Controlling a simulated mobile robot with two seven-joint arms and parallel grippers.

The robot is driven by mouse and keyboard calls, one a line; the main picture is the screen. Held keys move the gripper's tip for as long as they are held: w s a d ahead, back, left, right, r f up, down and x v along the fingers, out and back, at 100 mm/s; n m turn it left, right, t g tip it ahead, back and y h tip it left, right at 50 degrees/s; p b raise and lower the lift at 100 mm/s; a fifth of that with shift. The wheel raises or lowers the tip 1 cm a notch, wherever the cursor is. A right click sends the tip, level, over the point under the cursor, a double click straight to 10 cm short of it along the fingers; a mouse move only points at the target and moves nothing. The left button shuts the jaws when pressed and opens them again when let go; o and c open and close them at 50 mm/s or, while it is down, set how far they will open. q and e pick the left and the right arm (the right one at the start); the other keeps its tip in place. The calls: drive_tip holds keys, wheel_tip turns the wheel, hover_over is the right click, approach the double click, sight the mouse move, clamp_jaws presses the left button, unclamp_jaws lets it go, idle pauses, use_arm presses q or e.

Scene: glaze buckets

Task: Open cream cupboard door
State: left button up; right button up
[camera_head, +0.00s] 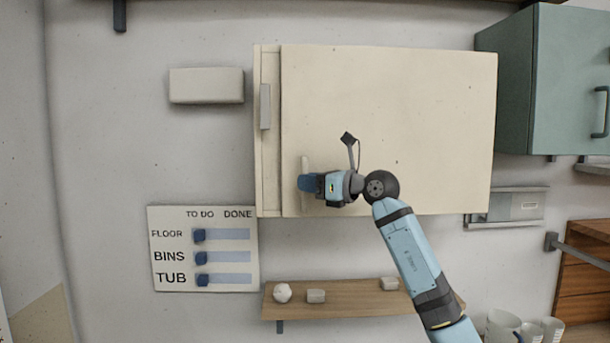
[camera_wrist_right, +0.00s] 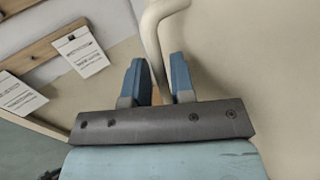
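The cream cupboard (camera_head: 258,190) hangs on the wall in the middle of the head view. A pale upright bar handle (camera_head: 305,163) sits near the door's lower left edge. My right gripper (camera_head: 305,183) is at the handle's lower part. In the right wrist view the curved handle (camera_wrist_right: 152,40) passes between the blue fingers of the right gripper (camera_wrist_right: 160,75), which sit close on both sides of it. My left gripper is not in view.
A green cupboard (camera_head: 565,85) hangs to the right. A wooden shelf (camera_head: 340,300) with small pale lumps is below. A chart board (camera_head: 205,280) and a pale box (camera_head: 206,85) are on the wall at left. The space before the door's left edge looks clear.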

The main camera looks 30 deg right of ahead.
drive_tip(key=shift+w+a, duration=0.3)
drive_tip(key=shift+w, duration=0.35)
clamp_jaws()
drive_tip(key=shift+s, duration=0.15)
